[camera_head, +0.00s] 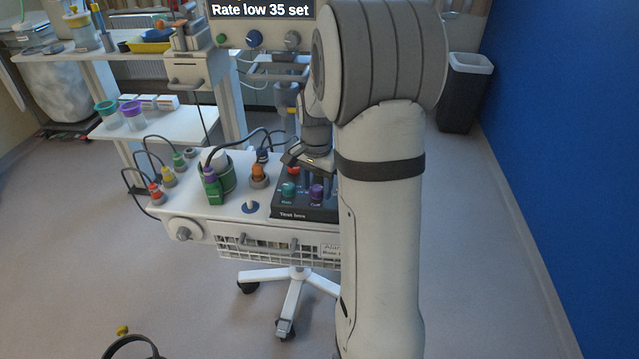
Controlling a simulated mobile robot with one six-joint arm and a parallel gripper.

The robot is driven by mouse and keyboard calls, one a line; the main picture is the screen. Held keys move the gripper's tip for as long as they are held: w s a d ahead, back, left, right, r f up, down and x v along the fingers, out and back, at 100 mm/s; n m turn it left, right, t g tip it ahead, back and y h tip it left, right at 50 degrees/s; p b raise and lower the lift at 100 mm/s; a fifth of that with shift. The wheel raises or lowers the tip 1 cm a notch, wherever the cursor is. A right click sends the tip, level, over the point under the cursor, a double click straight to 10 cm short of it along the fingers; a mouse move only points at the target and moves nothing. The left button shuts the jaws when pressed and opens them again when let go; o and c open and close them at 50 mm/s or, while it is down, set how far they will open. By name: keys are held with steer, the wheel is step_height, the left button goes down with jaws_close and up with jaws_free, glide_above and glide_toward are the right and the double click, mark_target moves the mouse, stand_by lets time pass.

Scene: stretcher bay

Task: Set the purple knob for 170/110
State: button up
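The purple knob (317,194) stands on the dark test box (309,213), at the right end of the white cart. A small label, seemingly "Cuff", is below it. Its pointer and scale are too small to read. A teal knob (288,189) is to its left, and a red-orange knob (294,170) is behind. My gripper (303,160) hangs over the back of the box, behind the purple knob and apart from it. My arm hides the right side of the box. The finger gap is too small to make out.
The screen (262,10) above reads "Rate low 35 set". An orange plug (259,173), a green bottle-like item (213,187) and several cabled connectors crowd the cart top (225,211). A black bin (465,95) stands by the blue wall. The floor in front is mostly clear.

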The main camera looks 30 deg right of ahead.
mark_target(317, 188)
step_height(317, 188, up, 8)
steer(key=shift+f, duration=0.1)
stand_by(0.5)
stand_by(0.4)
